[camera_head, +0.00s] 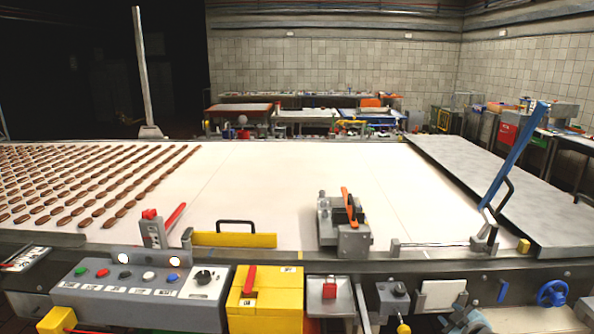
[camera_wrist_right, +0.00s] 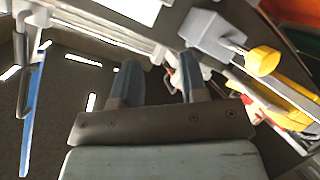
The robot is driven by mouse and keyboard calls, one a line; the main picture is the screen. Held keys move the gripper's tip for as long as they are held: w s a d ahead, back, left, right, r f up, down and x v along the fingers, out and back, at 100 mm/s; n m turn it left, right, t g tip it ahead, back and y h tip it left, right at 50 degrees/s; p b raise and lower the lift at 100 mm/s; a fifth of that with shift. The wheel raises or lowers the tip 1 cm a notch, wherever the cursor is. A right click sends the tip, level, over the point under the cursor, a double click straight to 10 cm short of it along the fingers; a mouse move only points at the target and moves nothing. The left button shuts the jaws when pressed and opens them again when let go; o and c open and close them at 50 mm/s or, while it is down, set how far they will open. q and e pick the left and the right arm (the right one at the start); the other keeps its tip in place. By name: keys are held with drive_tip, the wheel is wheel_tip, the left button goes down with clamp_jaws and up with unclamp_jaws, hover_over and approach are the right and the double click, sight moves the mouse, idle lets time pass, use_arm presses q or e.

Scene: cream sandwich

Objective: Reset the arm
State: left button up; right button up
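My right gripper (camera_wrist_right: 160,72) shows clearly in the right wrist view. Its two blue-grey fingers stand apart with nothing held between them. In the head view it is at most a small part at the bottom right edge, hard to tell from the machine parts there. My left gripper does not show in either view. In the right wrist view a grey block with a yellow knob (camera_wrist_right: 263,61) lies beyond the fingers to the upper right. I cannot tell whether the fingers touch anything.
A wide white conveyor (camera_head: 280,185) carries rows of brown oval pieces (camera_head: 95,212) on its left. A control box (camera_head: 140,296), a yellow box (camera_head: 265,305) and a grey clamp with an orange handle (camera_head: 353,240) line its front edge. A blue lever (camera_head: 518,150) rises at the right.

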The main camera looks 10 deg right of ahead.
drive_tip(key=s+a+f+g+y, duration=0.1)
drive_tip(key=s+a+f, duration=0.4)
drive_tip(key=a, duration=0.3)
drive_tip(key=s+a+f+y, duration=0.2)
drive_tip(key=s+a+f, duration=0.3)
drive_tip(key=s+a, duration=0.15)
drive_tip(key=s+a+f+m+g+y, duration=0.2)
drive_tip(key=s+a+m, duration=0.1)
drive_tip(key=s+a, duration=1.3)
wheel_tip(320, 180, up, 11)
drive_tip(key=a+p, duration=0.2)
drive_tip(key=p, duration=0.9)
drive_tip(key=shift+a+p, duration=0.35)
drive_tip(key=shift+w+r, duration=0.1)
